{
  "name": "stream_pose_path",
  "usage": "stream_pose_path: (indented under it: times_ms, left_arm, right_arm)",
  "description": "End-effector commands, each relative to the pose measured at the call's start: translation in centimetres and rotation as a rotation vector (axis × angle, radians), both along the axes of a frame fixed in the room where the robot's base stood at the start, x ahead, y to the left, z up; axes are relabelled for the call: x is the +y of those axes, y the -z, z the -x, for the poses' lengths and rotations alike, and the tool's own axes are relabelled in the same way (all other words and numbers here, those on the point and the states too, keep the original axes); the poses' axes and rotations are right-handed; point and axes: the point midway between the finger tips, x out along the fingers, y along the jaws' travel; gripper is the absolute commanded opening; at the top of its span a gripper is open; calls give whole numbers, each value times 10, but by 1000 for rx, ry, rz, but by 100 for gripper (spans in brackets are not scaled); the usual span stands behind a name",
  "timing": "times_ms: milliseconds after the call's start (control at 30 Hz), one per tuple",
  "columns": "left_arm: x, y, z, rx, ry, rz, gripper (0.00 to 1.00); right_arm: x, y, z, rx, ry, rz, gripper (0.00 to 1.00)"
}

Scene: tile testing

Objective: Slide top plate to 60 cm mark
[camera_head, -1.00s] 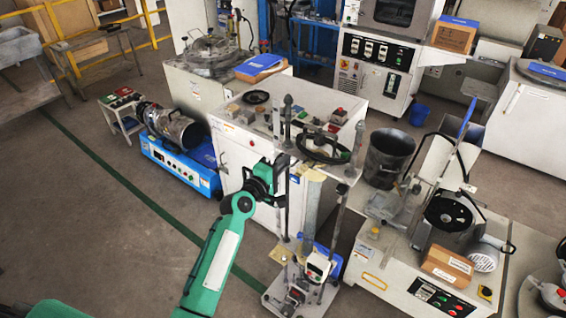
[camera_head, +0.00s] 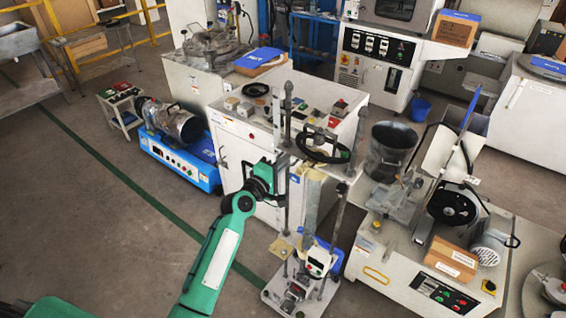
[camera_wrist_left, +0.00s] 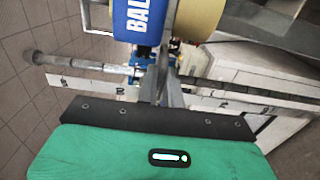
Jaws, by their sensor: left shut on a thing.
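A tall test stand has upright rods (camera_head: 288,105) over a pale base plate (camera_head: 272,292). Its top plate (camera_head: 347,171) sits high on the rods, with a black handwheel (camera_head: 324,148) above it. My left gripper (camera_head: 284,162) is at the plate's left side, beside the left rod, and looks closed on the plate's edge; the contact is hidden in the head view. In the left wrist view the narrow fingers (camera_wrist_left: 162,88) are close together, near a grey rod (camera_wrist_left: 85,65) and a white marked strip (camera_wrist_left: 110,87). The marks are too small to read. My right gripper is out of view.
A white cabinet (camera_head: 232,143) stands close behind the stand. A machine with a cream housing (camera_head: 385,268) and a dark metal pot (camera_head: 390,150) are to the right. A blue machine (camera_head: 180,160) is at the left. Open floor (camera_head: 100,235) lies left of my arm.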

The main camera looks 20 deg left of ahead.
Motion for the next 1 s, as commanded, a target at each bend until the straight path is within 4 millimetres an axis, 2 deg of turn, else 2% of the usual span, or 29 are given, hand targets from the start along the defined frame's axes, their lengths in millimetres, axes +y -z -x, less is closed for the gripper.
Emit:
stream_pose_path:
  times_ms: [33,200,667,1000]
  left_arm:
    - [0,10,1,5,0,-2,0]
    - [0,21,1,5,1,-1,0]
    - [0,23,0,4,1,0,0]
    - [0,47,0,4,1,0,0]
  right_arm:
    - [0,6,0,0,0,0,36]
    - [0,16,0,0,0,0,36]
    - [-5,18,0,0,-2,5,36]
    - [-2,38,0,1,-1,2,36]
